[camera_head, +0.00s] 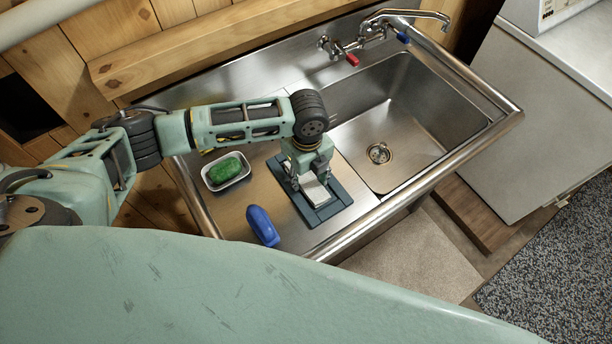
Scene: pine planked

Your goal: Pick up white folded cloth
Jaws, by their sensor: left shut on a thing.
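The white folded cloth (315,192) is small and pale, over a dark blue-grey mat (335,206) on the steel drainboard left of the sink basin. My left gripper (312,184) points down over the mat and is shut on the cloth. The gripper body hides the cloth's far part. I cannot tell whether the cloth touches the mat or is just above it. My right gripper is not in view.
A white dish (241,179) with a green item (225,170) sits left of the mat. A blue object (262,226) lies at the drainboard's front. The sink basin (420,115) is empty, with a faucet (385,22) behind it. A raised steel rim (350,238) borders the front.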

